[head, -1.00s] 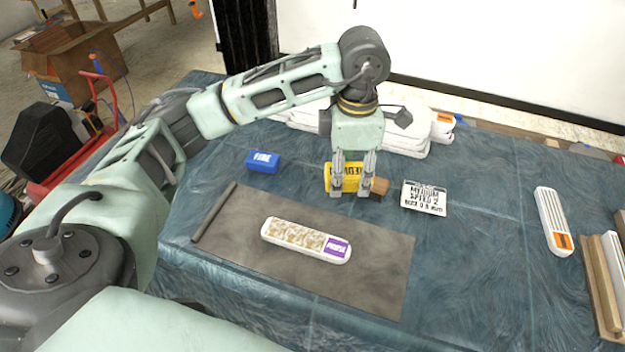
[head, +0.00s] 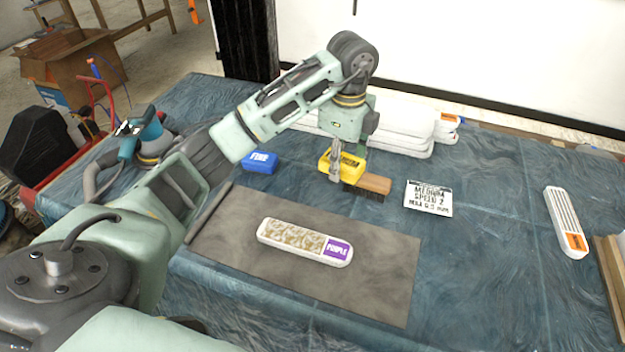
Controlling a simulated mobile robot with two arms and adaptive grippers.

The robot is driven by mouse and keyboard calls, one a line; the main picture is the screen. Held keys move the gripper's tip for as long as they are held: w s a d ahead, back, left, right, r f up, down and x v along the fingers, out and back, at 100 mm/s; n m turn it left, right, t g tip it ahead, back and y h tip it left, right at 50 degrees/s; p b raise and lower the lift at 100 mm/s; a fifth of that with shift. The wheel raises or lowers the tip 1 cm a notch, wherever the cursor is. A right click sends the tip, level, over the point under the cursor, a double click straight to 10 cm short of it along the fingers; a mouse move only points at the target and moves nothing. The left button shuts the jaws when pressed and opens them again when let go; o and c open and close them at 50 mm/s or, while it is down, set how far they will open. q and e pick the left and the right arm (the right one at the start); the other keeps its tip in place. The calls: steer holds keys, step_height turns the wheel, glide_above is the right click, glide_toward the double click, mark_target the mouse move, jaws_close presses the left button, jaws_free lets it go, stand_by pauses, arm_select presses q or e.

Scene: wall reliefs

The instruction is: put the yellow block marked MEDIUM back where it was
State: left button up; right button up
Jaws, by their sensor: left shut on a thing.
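The yellow block (head: 326,167) with dark lettering on it is in my left gripper (head: 337,177), at the back middle of the table. The gripper points down and its fingers are shut on the block. The fingers hide part of the lettering. I cannot tell whether the block touches the table. A brush (head: 372,186) with a wooden back and dark bristles lies close by on the block's right. A white card (head: 428,198) reading MEDIUM SPEED 2 lies further right. My right gripper is not in view.
A blue block (head: 260,162) marked FINE stands left of the yellow one. A relief piece with a purple label (head: 305,242) lies on the grey mat (head: 372,280). White mouldings (head: 400,140) lie behind my gripper. A fluted piece (head: 565,222) lies at right. A sander (head: 150,140) stands at left.

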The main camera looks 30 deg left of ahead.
arm_select(q)
steer(key=shift+w+a+f+n, duration=0.15)
steer(key=shift+f+n, duration=0.25)
steer(key=shift+n, duration=0.6)
steer(key=shift+a+f, duration=0.2)
steer(key=shift+a, duration=0.15)
glide_above(312, 176)
step_height(312, 176, down, 6)
steer(key=shift+d+f, duration=0.15)
steer(key=shift+f, duration=0.1)
step_height(312, 176, down, 4)
steer(key=shift+r+p, duration=0.15)
steer(key=shift+p, duration=0.4)
steer(key=shift+f, duration=0.2)
steer(key=shift+f, duration=0.2)
steer(key=o, duration=1.1)
